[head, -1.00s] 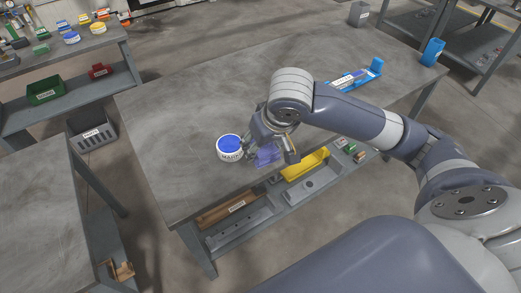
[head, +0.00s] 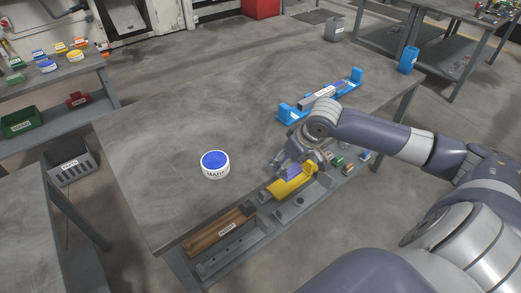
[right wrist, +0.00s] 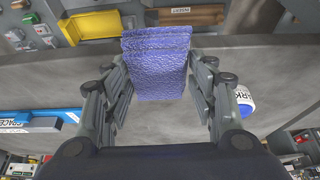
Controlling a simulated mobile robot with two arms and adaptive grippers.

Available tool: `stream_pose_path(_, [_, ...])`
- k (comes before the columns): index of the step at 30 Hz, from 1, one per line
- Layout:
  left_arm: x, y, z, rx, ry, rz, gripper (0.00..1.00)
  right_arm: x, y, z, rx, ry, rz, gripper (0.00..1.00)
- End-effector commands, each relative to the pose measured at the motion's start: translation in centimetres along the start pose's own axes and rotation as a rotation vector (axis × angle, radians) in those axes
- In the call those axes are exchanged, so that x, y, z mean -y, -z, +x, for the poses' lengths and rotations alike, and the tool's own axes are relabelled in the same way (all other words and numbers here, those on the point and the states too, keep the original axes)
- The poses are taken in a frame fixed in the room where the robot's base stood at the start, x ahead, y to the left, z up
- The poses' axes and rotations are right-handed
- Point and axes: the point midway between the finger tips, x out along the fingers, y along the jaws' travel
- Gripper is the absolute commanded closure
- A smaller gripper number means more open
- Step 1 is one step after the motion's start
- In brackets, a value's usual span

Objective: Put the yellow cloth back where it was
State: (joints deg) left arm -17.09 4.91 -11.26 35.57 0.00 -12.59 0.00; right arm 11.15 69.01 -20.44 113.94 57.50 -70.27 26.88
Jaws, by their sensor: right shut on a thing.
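My right gripper (head: 287,164) is shut on a folded blue-purple cloth (right wrist: 156,65), which hangs between its fingers in the right wrist view. In the head view the cloth (head: 292,172) is partly hidden by the gripper, near the table's front edge. No yellow cloth can be made out. A yellow bin (head: 292,187) is on the shelf under the front edge, close below the cloth in the head view. It also shows in the right wrist view (right wrist: 93,25). My left gripper is not in view.
A white tub with a blue top (head: 214,164) stands on the grey table (head: 190,115), left of the gripper. A blue holder with a labelled bar (head: 324,93) lies behind it. The table's middle is clear.

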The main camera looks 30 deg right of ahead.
Motion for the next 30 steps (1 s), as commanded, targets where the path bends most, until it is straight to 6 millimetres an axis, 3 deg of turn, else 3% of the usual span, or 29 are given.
stream_pose_path(15, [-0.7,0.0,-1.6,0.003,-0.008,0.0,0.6,0.2,9.2,4.7,0.001,0.002,0.001,0.66])
stream_pose_path(24, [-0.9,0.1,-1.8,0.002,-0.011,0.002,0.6,0.2,11.1,5.8,0.001,0.0,0.0,0.66])
stream_pose_path(30, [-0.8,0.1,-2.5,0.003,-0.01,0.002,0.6,0.1,9.8,8.6,0.006,-0.002,0.0,0.66])
